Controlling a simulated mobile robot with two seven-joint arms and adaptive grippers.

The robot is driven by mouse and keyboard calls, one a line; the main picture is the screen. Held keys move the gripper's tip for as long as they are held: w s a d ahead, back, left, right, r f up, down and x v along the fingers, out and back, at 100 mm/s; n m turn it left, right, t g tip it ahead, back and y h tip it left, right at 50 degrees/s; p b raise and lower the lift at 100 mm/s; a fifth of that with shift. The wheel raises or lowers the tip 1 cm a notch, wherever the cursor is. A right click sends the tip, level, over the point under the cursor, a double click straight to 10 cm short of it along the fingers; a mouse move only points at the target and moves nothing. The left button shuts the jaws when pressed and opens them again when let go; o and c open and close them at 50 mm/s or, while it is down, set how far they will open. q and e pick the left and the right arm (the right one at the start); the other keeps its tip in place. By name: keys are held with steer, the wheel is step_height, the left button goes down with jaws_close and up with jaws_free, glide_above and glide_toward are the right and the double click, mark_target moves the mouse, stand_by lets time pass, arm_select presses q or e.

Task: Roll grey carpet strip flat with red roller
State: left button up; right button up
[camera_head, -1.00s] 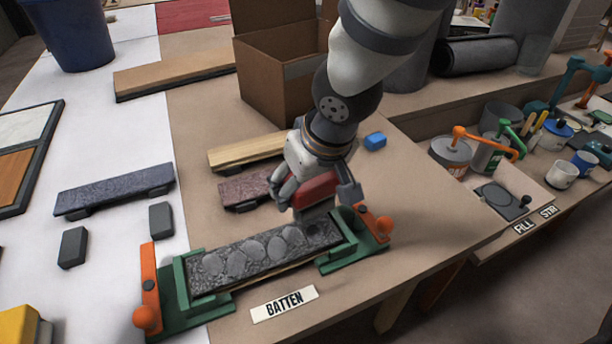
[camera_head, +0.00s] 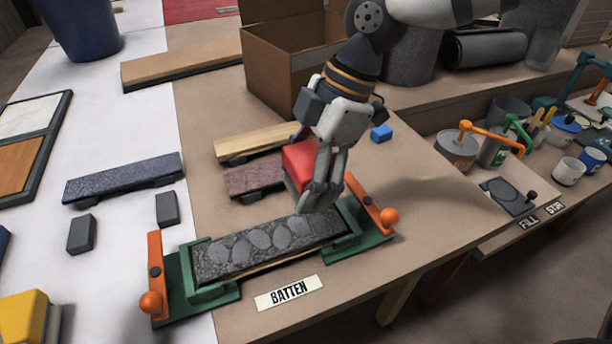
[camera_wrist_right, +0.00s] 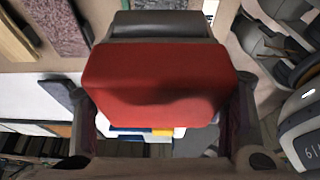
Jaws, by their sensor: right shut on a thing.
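The grey carpet strip (camera_head: 268,243) lies along a batten held between green end clamps with orange levers. Several oval patches show along its top. My right gripper (camera_head: 318,190) is over the strip's right end, shut on the red roller (camera_head: 300,164). The red part sticks out to the left of the fingers; in the right wrist view it fills the middle as a red block (camera_wrist_right: 155,85) between the fingers, with a dark grey bar (camera_wrist_right: 158,25) beyond it. I cannot tell whether the roller touches the strip. My left gripper is out of view.
A BATTEN label (camera_head: 290,292) lies in front of the clamps. Behind are a maroon strip (camera_head: 252,179), a wooden strip (camera_head: 250,145) and an open cardboard box (camera_head: 270,60). A blue block (camera_head: 381,133) lies to the right. Bare bench lies right of the clamps.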

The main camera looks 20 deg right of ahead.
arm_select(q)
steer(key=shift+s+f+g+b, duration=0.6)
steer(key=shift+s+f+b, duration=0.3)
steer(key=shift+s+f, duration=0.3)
arm_select(e)
steer(key=a, duration=1.5)
steer(key=shift+a, duration=0.4)
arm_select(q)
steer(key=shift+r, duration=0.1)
arm_select(e)
steer(key=shift+r, duration=0.1)
